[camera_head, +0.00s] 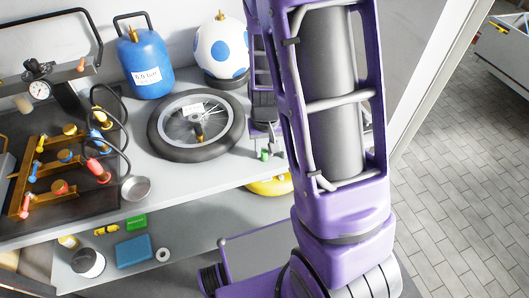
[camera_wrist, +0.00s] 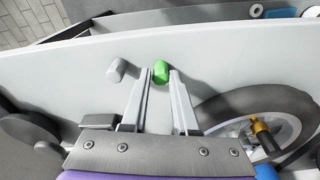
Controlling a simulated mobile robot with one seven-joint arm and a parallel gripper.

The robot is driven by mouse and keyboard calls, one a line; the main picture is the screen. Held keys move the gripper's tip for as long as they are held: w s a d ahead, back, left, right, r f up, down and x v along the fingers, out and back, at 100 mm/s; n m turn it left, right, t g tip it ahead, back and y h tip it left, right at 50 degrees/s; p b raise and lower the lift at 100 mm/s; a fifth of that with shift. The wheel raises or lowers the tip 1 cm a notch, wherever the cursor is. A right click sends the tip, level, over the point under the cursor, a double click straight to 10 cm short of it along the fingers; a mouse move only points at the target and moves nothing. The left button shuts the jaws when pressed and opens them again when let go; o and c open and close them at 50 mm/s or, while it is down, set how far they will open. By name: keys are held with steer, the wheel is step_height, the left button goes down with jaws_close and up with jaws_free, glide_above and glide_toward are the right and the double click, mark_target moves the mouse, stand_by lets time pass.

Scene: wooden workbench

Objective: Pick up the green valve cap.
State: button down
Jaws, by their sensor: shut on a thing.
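The green valve cap (camera_wrist: 160,71) is between the two fingertips of my gripper (camera_wrist: 161,75) in the wrist view. The fingers are closed against it. In the head view the cap (camera_head: 264,154) is a small green spot below my gripper (camera_head: 264,146), near the front edge of the grey bench top (camera_head: 185,176). I cannot tell whether the cap still touches the bench top. My arm hides part of the area to its right.
A small grey cylinder (camera_wrist: 116,69) stands just left of my fingers in the wrist view. A black-tyred wheel (camera_head: 234,136) lies close by. A blue gas bottle (camera_head: 148,66) and a blue-spotted white tank (camera_head: 221,48) stand behind. A lower shelf (camera_head: 190,232) holds several small things.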

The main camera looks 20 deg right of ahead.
mark_target(263, 151)
step_height(263, 151, up, 9)
steer(key=p, duration=0.2)
steer(key=w+a+f, duration=0.1)
steer(key=w+a+f+n, duration=0.1)
steer(key=f, duration=0.1)
steer(key=w+a+f+n, duration=0.1)
steer(key=w, duration=0.1)
steer(key=shift+f, duration=0.35)
steer(key=shift+w+f, duration=0.1)
